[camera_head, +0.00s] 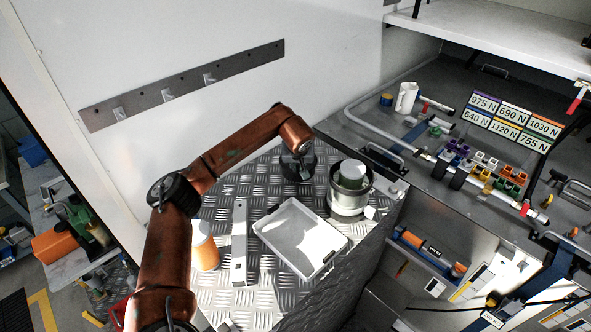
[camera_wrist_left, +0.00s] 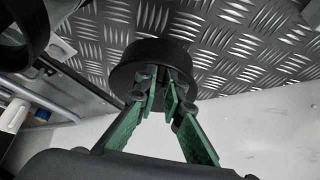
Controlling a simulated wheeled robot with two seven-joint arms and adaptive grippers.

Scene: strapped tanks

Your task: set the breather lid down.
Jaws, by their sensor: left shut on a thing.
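The breather lid (camera_wrist_left: 150,55) is a dark round disc, seen in the left wrist view between my fingers and the tread-plate surface. My left gripper (camera_wrist_left: 162,90), with green finger pads, is shut on a raised part of the lid. In the head view the left gripper (camera_head: 297,155) is at the end of the brown arm, with the dark lid (camera_head: 297,172) under it, near the back wall. I cannot tell whether the lid touches the tread plate (camera_head: 262,188). My right gripper is not in view.
A silvery round vessel (camera_head: 347,204) with a dark collar and pale top stands just right of the lid. A shallow grey tray (camera_head: 272,239), a metal bar (camera_head: 240,245) and an orange-and-white cylinder (camera_head: 205,252) are nearer. Bare plate lies between lid and tray.

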